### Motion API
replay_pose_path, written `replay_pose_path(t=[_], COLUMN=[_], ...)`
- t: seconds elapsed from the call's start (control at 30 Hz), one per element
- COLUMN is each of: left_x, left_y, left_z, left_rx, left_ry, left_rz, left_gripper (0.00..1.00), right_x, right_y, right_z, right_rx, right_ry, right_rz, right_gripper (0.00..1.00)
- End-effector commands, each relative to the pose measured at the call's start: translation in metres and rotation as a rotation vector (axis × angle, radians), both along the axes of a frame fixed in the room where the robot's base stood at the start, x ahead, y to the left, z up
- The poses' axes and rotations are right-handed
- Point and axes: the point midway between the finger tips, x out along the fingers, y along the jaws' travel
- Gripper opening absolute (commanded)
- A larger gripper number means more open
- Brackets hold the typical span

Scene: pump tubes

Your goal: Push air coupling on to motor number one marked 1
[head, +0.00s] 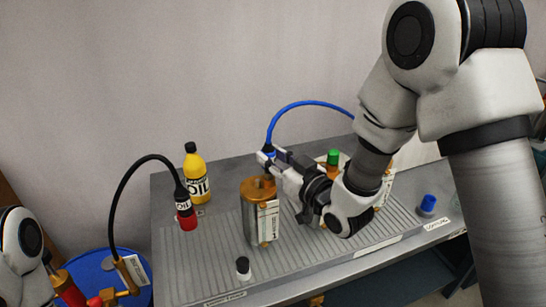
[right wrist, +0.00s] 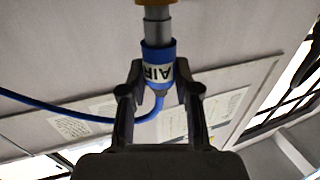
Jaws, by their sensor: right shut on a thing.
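My right gripper (head: 268,158) is shut on the blue air coupling (right wrist: 158,62), marked AIR, above and behind the nearest motor. The coupling shows in the right wrist view between the two fingers, with a grey metal end and a brass-coloured part at the top edge. In the head view the gripper mostly hides it. The nearest motor (head: 262,222) is a metal cylinder with a copper-coloured top and a white label; I cannot read its number. Another motor, with a green cap (head: 333,157), stands partly hidden behind my right arm. My left gripper is out of view.
A yellow oil bottle (head: 196,178) and a black-and-red oil coupling (head: 184,208) on a black hose stand left of the motor. A small black-and-white cap (head: 243,267) is in front. A blue cap (head: 428,203) is at right. The grey ribbed bench (head: 195,262) is clear at front left.

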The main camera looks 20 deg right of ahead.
Motion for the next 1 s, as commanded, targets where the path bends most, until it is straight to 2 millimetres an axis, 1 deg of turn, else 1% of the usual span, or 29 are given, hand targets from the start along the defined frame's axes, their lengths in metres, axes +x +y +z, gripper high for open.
replay_pose_path(t=[0.33, 0.63, 0.67, 0.7, 0.73, 1.0], left_x=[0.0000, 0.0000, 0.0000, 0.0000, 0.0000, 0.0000], left_y=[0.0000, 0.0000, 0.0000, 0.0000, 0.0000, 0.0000], left_z=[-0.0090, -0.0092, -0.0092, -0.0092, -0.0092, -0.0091], left_rx=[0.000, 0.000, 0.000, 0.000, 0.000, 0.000], left_ry=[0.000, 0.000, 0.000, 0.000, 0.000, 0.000], left_rz=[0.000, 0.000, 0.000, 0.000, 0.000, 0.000], left_gripper=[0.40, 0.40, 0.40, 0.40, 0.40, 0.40], right_x=[0.0000, -0.0002, -0.0002, -0.0002, -0.0002, -0.0001], right_y=[0.0000, 0.0000, 0.0000, 0.0000, 0.0000, 0.0001], right_z=[-0.0099, -0.0110, -0.0111, -0.0111, -0.0110, -0.0105], right_rx=[0.000, -0.001, -0.001, -0.001, -0.001, 0.000], right_ry=[0.000, 0.002, 0.003, 0.003, 0.002, 0.001], right_rz=[0.000, 0.000, 0.000, 0.000, 0.000, 0.000], right_gripper=[0.00, 0.00, 0.38, 0.53, 0.61, 0.61])
